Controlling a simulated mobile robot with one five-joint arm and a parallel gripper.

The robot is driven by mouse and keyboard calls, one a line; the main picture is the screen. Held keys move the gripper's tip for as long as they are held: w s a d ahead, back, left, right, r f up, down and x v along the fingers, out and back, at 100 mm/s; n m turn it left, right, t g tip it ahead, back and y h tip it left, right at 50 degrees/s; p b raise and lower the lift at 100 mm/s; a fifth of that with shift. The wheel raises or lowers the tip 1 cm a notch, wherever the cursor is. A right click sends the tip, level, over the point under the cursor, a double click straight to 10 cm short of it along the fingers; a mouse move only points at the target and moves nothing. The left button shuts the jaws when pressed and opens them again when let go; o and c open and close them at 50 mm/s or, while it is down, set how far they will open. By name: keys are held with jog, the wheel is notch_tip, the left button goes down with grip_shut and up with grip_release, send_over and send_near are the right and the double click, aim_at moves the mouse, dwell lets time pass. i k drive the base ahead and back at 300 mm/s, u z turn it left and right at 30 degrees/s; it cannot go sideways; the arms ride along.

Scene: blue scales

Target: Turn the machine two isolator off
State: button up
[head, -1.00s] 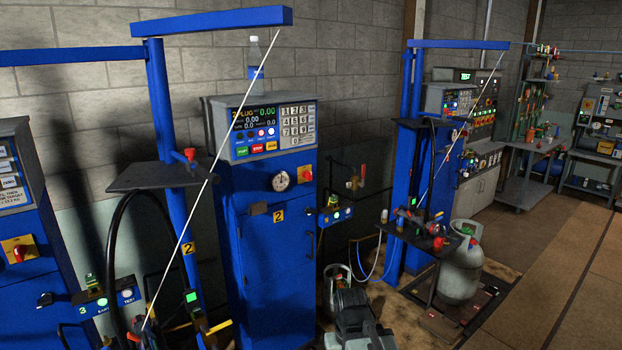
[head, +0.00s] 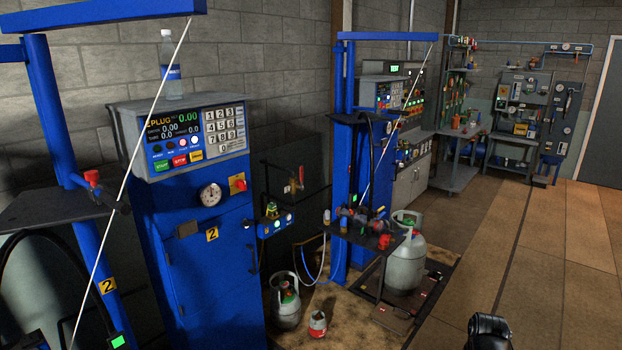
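Machine two is a blue cabinet (head: 208,275) with a yellow "2" label, at left of centre in the head view. Its isolator (head: 238,183) is a red rotary switch on a yellow plate, on the upper right of the cabinet front, right of a round gauge (head: 210,194). The knob is too small to tell its position. The scale display (head: 195,128) above it is lit and reads "PLUG" and 0.00. My gripper cannot be made out; only a dark part of my arm shows at the bottom edge, right of centre, well away from the isolator.
A water bottle (head: 171,65) stands on the display housing. A blue post (head: 75,200) with a thin white rod stands in front at left. Gas cylinders (head: 405,255) stand right of the machine, with a small red-and-grey one (head: 318,324) on the floor. The floor at right (head: 545,260) is clear.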

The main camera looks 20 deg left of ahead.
aim_at(242, 184)
jog(key=z, duration=1)
jog(key=i, duration=1.6)
jog(key=u, duration=3.85)
jog(key=i, duration=0.8)
jog(key=u, duration=0.1)
